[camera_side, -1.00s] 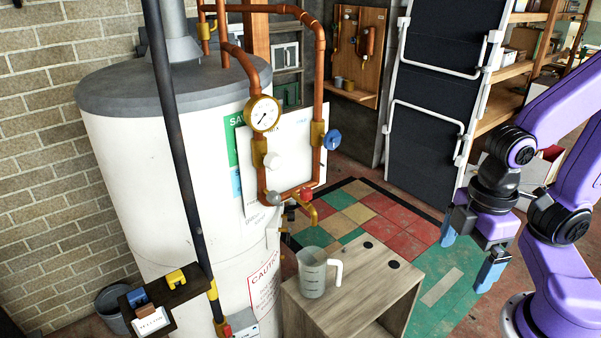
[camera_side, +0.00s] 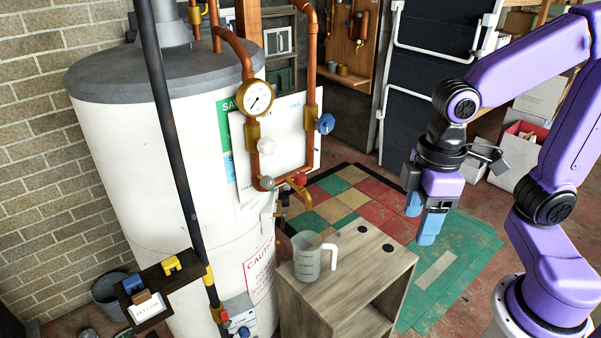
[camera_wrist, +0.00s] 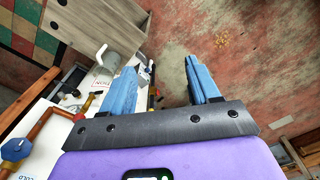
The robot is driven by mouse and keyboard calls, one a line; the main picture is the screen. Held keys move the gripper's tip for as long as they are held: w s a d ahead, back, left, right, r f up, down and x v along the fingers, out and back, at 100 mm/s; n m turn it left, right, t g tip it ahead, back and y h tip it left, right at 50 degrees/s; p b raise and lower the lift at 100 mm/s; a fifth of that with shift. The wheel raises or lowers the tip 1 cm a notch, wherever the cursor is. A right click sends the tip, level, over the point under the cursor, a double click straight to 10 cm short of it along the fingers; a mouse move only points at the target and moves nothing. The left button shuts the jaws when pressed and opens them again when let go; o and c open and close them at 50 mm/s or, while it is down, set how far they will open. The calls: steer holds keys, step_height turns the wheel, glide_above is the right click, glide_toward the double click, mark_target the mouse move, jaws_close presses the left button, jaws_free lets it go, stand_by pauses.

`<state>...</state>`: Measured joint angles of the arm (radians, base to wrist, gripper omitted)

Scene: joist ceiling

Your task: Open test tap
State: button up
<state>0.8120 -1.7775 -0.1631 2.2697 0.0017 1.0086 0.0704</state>
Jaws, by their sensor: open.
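A small brass tap with a red handle (camera_side: 300,179) sits low on the copper pipework at the front of the white tank. Its spout (camera_side: 308,198) bends down above a translucent measuring jug (camera_side: 307,257). I cannot tell which fitting is the test tap; this one fits best. My gripper (camera_side: 421,222) has blue fingers, points down and is apart from the tap, to its right. It is open and empty. In the wrist view the fingers (camera_wrist: 160,85) are spread, and the jug (camera_wrist: 122,42) shows beyond them. I cannot make out the red handle clearly there.
The jug stands on a wooden cabinet (camera_side: 345,300) below the pipes. A dark pole (camera_side: 172,130) stands before the tank (camera_side: 130,170). Space around my gripper is clear.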

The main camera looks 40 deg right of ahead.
steer(key=w+a+r+m, duration=0.3)
steer(key=w+a+m, duration=0.1)
steer(key=w, duration=0.7)
step_height(320, 180, up, 3)
steer(key=m, duration=0.9)
glide_above(300, 175)
step_height(300, 175, down, 17)
steer(key=shift+f, duration=0.1)
steer(key=c, duration=1)
